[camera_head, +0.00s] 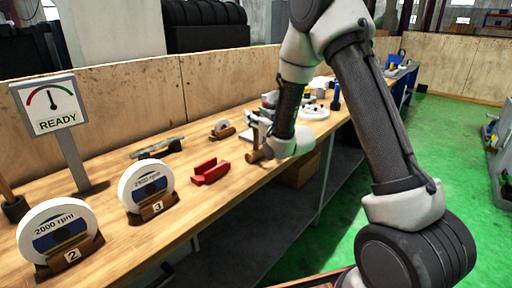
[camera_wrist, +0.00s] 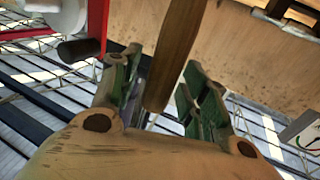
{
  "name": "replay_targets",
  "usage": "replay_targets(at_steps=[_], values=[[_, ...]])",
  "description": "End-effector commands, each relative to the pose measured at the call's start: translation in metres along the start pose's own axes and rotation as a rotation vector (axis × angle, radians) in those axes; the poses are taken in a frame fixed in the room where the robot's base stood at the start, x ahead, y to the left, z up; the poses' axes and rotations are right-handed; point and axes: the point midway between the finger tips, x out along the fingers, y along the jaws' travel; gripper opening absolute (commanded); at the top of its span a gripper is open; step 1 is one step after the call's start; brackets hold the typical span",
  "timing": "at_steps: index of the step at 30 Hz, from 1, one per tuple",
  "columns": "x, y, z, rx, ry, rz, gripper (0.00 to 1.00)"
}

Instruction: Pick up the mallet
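A wooden handle (camera_wrist: 178,45), which I take to be the mallet's, runs from the top edge down between the two fingers of my gripper (camera_wrist: 158,88) in the wrist view. The fingers have green inner pads and stand apart on either side of the handle, with narrow gaps showing. The mallet's head is out of view there. In the head view my gripper (camera_head: 258,140) is low over the middle of the workbench. It is small there, and I cannot make out the mallet clearly beside it.
The wooden workbench (camera_head: 215,195) carries a READY gauge sign (camera_head: 56,105), wheels marked 2 (camera_head: 62,235) and 3 (camera_head: 147,187), a red block (camera_head: 210,171) and a dark tool (camera_head: 157,147). A wooden wall (camera_head: 215,88) runs behind it. Green floor (camera_head: 450,150) is open at right.

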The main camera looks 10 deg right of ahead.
Motion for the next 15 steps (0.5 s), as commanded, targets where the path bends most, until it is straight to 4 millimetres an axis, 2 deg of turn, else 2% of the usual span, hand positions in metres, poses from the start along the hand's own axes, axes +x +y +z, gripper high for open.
replay_targets(at_steps=[1, 6, 15], values=[[-0.0001, 0.0000, -0.0001, 0.000, 0.000, 0.000, 0.31], [-0.0002, 0.0000, -0.0001, 0.000, 0.000, 0.000, 0.00], [-0.0002, 0.0000, -0.0006, 0.000, 0.001, 0.000, 0.00]])
